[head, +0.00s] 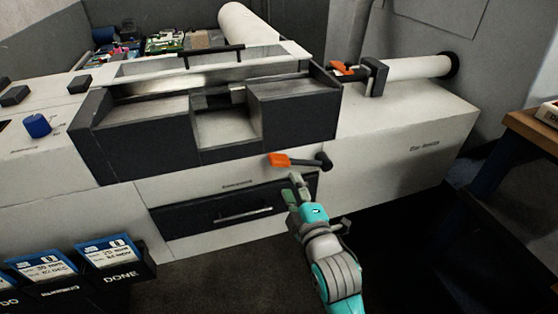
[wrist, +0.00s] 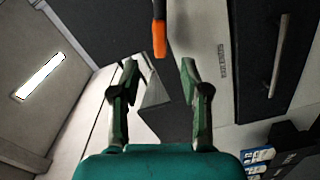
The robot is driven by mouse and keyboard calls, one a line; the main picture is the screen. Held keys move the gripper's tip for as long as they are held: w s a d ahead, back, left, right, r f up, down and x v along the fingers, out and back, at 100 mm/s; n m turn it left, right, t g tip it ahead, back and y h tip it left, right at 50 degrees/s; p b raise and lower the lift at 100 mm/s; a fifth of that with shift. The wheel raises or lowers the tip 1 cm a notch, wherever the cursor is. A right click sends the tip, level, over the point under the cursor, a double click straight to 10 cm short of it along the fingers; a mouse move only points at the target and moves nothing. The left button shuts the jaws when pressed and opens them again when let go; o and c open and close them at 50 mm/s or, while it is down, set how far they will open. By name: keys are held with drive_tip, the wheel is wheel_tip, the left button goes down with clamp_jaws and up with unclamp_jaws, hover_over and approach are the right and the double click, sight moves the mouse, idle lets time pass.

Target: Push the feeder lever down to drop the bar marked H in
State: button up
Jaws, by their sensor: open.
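A lever with an orange grip (head: 280,160) and a black arm sticks out from the machine's front, above the dark drawer. Its orange end also shows at the top of the wrist view (wrist: 159,38). A second orange-tipped part (head: 343,70) sits by a black block beside the white tube; I cannot tell which of the two is the feeder lever. My gripper (head: 293,188) is open and empty, just below the front lever and apart from it as far as I can see. Its spread fingers show in the wrist view (wrist: 158,80). I see no bar marked H.
The dark drawer (head: 190,222) with its bar handle is left of my gripper. A white tube (head: 418,68) runs into the right wall. A card rack marked DONE (head: 124,275) stands front left, and a wooden-topped table (head: 535,127) is at right.

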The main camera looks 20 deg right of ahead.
sight(281, 166)
drive_tip(key=w, duration=1)
drive_tip(key=shift+w, duration=0.4)
drive_tip(key=shift+c, duration=0.3)
clamp_jaws()
